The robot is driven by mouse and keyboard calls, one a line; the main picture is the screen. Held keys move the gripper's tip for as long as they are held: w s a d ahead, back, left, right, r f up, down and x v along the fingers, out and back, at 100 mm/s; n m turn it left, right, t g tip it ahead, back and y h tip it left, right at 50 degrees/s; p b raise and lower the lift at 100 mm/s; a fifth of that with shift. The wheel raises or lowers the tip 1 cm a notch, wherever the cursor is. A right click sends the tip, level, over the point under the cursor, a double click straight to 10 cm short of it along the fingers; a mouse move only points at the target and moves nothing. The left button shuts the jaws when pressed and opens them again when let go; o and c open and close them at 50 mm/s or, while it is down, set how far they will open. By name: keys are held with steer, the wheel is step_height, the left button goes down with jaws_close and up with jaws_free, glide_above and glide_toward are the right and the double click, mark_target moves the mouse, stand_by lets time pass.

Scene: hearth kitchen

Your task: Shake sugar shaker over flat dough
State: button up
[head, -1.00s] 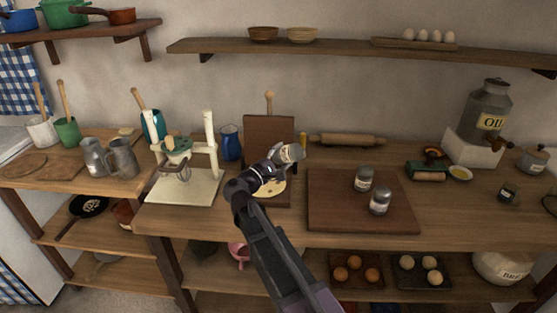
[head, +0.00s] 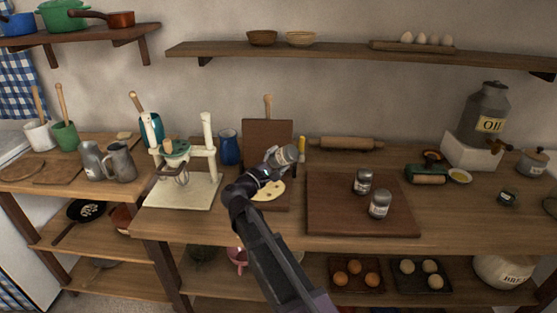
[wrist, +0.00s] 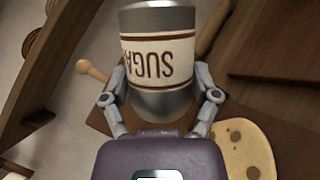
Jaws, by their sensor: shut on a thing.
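My gripper (head: 276,163) is shut on the sugar shaker (head: 287,154), a grey metal can with a cream label. In the wrist view the sugar shaker (wrist: 160,60) sits between the fingers of my gripper (wrist: 162,98), its "SUGAR" label upside down. The flat dough (head: 268,190), pale with dark spots, lies on a brown board below and is partly hidden by my arm. In the wrist view the flat dough (wrist: 232,148) shows at the lower right. The shaker is held tilted above the dough, apart from it.
Two similar shakers stand on a brown board (head: 330,222) to the right, one behind (head: 363,181) and one in front (head: 380,204). An upright board (head: 268,132) stands behind the dough. A cream stand (head: 208,135) is to the left; a rolling pin (head: 346,143) lies at the back.

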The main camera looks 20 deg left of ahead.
stand_by(0.3)
steer(key=shift+s+d, duration=0.15)
steer(key=shift+d, duration=0.4)
steer(key=shift+a, duration=0.1)
steer(key=shift+w+a, duration=0.25)
steer(key=shift+a, duration=0.8)
steer(key=shift+w+a, duration=0.25)
steer(key=shift+a, duration=0.8)
steer(key=shift+w+a, duration=0.1)
steer(key=shift+a, duration=0.45)
